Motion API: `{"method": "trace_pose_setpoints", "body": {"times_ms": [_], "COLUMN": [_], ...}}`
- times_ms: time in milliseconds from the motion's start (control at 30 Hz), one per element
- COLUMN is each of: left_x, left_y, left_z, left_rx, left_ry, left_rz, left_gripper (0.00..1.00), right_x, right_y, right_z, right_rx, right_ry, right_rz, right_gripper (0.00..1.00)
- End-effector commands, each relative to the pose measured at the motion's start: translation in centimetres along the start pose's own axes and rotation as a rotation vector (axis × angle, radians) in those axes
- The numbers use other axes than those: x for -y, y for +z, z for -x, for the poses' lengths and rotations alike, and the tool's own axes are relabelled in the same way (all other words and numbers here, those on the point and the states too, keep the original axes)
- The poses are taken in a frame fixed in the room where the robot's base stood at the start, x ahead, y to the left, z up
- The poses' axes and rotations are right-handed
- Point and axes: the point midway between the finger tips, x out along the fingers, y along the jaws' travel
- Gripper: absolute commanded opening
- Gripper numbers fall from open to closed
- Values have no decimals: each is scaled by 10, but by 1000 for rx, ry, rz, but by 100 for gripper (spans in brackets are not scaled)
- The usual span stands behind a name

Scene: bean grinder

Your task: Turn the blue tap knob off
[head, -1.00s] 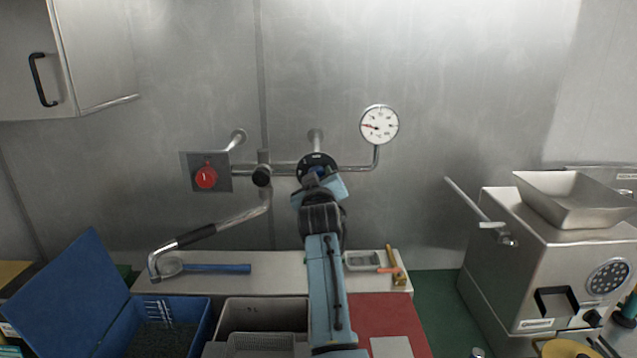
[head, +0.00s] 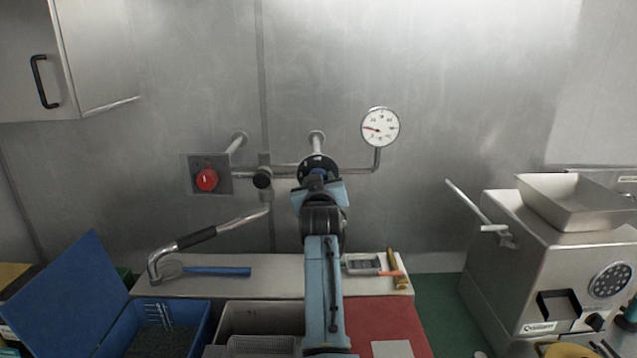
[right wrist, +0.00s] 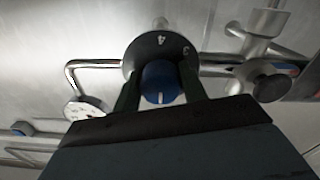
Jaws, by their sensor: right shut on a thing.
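The blue tap knob (right wrist: 160,78) sits on a round black dial plate (right wrist: 140,50) with white numerals, 4 and 3 being readable in the right wrist view. A white mark on the knob faces down in that view, toward my gripper. My right gripper (right wrist: 160,92) is shut on the knob, one finger on each side. In the head view my right gripper (head: 318,182) covers most of the knob; the black dial plate (head: 318,163) shows above it on the wall pipe. My left gripper is not in view.
Beside the dial are a black round knob (head: 263,178), a red switch (head: 207,180), a pressure gauge (head: 380,127) and a bent spout (head: 225,229). Below are a shelf (head: 285,265) with small tools and an open blue box (head: 190,315). A steel grinder (head: 500,260) stands at the right.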

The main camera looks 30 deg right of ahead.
Motion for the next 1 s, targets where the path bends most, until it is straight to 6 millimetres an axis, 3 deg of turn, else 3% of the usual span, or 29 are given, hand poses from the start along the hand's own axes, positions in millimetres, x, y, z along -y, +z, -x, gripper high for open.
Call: {"method": "trace_pose_setpoints", "body": {"times_ms": [33, 67, 233, 567, 1000], "left_x": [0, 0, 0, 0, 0], "left_y": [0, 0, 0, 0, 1], "left_z": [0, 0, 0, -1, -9], "left_rx": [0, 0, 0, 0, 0], "left_ry": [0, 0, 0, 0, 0], "left_rz": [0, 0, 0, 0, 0], "left_gripper": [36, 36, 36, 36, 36], "right_x": [1, 1, 1, -1, -20], "right_y": [2, 2, 2, -4, -77], "right_z": [0, 0, 0, 0, 0], "right_rx": [5, 5, 3, -1, -2], "right_ry": [-2, -2, -2, 0, 1], "right_rz": [-4, -4, -3, -2, -3], "right_gripper": [19, 43, 64, 64, 64]}}
